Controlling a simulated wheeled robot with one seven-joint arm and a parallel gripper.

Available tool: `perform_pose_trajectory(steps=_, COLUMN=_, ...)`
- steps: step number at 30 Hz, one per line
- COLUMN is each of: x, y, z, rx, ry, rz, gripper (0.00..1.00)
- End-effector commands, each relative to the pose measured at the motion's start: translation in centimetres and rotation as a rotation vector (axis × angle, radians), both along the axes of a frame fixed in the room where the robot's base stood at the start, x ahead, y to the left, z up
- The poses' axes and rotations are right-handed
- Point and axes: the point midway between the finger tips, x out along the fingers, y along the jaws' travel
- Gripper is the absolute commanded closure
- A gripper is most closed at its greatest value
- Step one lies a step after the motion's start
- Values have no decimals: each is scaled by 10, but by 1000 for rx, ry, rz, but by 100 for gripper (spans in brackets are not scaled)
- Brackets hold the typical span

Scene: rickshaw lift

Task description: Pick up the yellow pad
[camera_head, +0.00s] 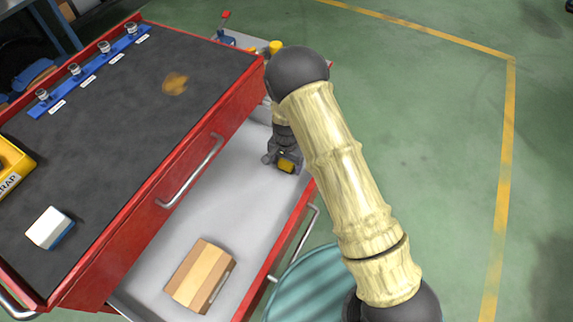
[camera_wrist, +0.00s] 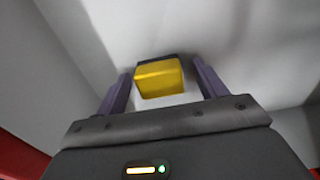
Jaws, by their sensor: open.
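The yellow pad (camera_wrist: 159,79) is a small block with a dark far edge. It lies in the open drawer (camera_head: 215,205) of the red cabinet. In the wrist view it sits between the two fingers of my gripper (camera_wrist: 163,84), with a gap on each side. My gripper is open and reaches down into the drawer. In the head view the pad (camera_head: 286,166) shows just below my gripper (camera_head: 283,160), partly covered by it.
A tan and brown block (camera_head: 200,275) lies nearer in the same drawer. The cabinet's dark top (camera_head: 120,130) holds a white block (camera_head: 50,228), a yellow scrap bin (camera_head: 12,168) and a blue rack (camera_head: 90,70). The drawer's walls stand close around my gripper.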

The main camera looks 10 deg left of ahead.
Motion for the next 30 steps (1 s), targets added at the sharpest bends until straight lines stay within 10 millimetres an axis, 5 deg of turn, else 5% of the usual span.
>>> perform_pose_trajectory(steps=1, x=0, y=0, z=0, rx=0, ry=0, rz=0, gripper=35)
perform_pose_trajectory(steps=8, x=0, y=0, z=0, rx=0, ry=0, rz=0, gripper=77)
perform_pose_trajectory(steps=19, x=0, y=0, z=8, rx=1, ry=-1, rz=0, gripper=77)
perform_pose_trajectory(steps=30, x=1, y=1, z=74, rx=2, ry=-3, rz=1, gripper=77)
